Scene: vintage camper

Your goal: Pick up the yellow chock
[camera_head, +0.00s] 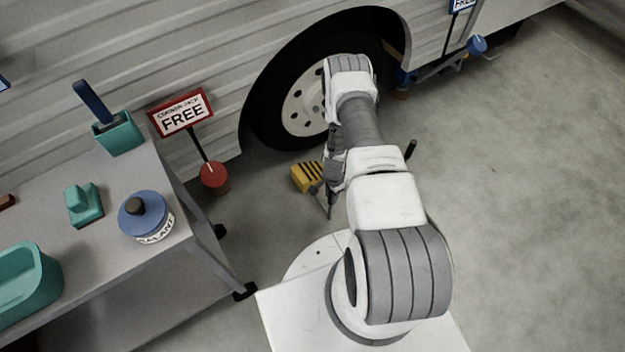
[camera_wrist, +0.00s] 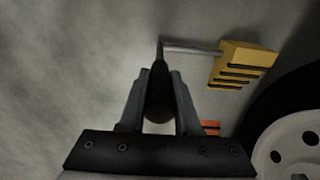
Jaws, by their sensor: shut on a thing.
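The yellow chock (camera_head: 306,177) with black stripes is on or just above the concrete floor beside the wheel, left of my arm. I cannot tell whether it touches the floor. In the wrist view the yellow chock (camera_wrist: 243,66) is at the upper right, with a grey rod running left from it to a dark grip (camera_wrist: 158,92). My gripper (camera_wrist: 158,76) is closed around this dark grip, which stands between the two fingers. In the head view my gripper (camera_head: 329,203) is partly hidden by the arm, just right of the chock.
The camper wheel (camera_head: 303,102) is close behind. An orange striped piece (camera_wrist: 210,127) shows by the fingers. A red-based sign (camera_head: 181,112) and a grey table (camera_head: 110,225) with several teal items and a blue can (camera_head: 140,218) are left. Open floor (camera_head: 530,200) lies right.

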